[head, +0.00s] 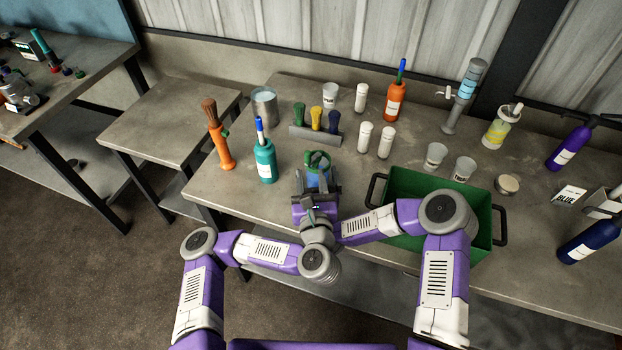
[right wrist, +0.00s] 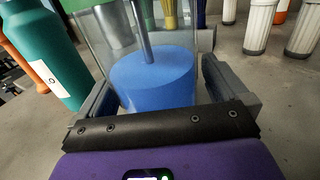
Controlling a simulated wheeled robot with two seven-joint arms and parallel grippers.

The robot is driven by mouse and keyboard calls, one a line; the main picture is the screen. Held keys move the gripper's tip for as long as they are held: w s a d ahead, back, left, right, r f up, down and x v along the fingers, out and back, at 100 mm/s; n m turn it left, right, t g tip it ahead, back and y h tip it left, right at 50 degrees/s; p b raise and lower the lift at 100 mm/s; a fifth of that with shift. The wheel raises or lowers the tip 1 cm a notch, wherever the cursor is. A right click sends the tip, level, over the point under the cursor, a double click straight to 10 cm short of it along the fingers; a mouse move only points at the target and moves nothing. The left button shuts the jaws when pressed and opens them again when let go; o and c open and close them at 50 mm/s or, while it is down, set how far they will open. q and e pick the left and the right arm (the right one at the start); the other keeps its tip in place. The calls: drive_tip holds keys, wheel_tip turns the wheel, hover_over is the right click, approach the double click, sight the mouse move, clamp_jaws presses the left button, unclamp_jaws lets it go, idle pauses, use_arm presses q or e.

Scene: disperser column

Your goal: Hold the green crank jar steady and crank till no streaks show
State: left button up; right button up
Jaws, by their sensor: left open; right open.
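The crank jar (head: 318,180) stands on the workbench near its front edge, with a green crank top (head: 317,158). In the right wrist view the clear jar holds blue contents (right wrist: 153,82) with a grey rod coming down into them; no streaks show on the visible side. My right gripper (right wrist: 155,90) is open, its fingers on both sides of the lower jar. My left gripper (head: 317,190) is open close to the jar's near side, below the crank top in the picture. It hides most of my right gripper in the head view.
A teal bottle (head: 265,162) stands just left of the jar. A rack (head: 314,135) with several coloured tools lies behind it. A green crate (head: 425,185) is close on the right. White cylinders (head: 365,136) stand behind right. Bare bench shows at the left (head: 215,190).

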drive_tip(key=s, duration=0.4)
drive_tip(key=s+d, duration=0.1)
drive_tip(key=s, duration=0.3)
drive_tip(key=s+d, duration=0.1)
drive_tip(key=s, duration=0.2)
drive_tip(key=shift+s, duration=0.4)
drive_tip(key=shift+s, duration=0.1)
